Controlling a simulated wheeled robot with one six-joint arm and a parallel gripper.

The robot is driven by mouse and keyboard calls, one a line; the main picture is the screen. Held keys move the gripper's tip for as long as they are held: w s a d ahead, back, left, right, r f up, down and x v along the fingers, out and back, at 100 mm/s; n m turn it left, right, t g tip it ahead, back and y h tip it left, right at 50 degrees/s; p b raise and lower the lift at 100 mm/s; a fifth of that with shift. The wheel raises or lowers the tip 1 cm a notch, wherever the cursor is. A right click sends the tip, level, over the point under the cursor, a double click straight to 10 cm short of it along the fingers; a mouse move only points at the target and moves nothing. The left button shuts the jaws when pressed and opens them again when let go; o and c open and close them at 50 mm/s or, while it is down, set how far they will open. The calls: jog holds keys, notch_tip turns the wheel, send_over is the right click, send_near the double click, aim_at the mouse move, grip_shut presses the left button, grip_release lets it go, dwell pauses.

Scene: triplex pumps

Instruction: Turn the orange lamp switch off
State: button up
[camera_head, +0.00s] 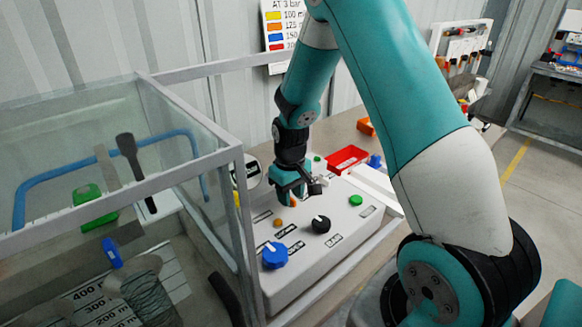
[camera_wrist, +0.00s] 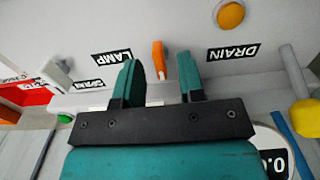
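The orange lamp switch (camera_wrist: 158,60) is a small upright lever on the light grey panel. It stands beside the LAMP label (camera_wrist: 112,57) in the wrist view. My gripper (camera_wrist: 160,76) is open, with one teal finger on each side of the switch and a visible gap to each. I cannot tell how deep the lever is between the fingers. In the head view, my gripper (camera_head: 291,194) is low over the control box (camera_head: 304,270). A bit of orange shows by the fingers; the rest of the switch is hidden.
A blue knob (camera_head: 275,256), black knob (camera_head: 321,224), orange button (camera_head: 278,222) and green button (camera_head: 355,199) are on the box. A framed glass tank (camera_head: 240,190) stands close on the left. A red tray (camera_head: 347,158) lies behind.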

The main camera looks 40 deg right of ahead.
notch_tip(320, 180, up, 16)
jog(key=b, duration=0.1)
jog(key=shift+r+b, duration=0.15)
jog(key=shift+b, duration=0.25)
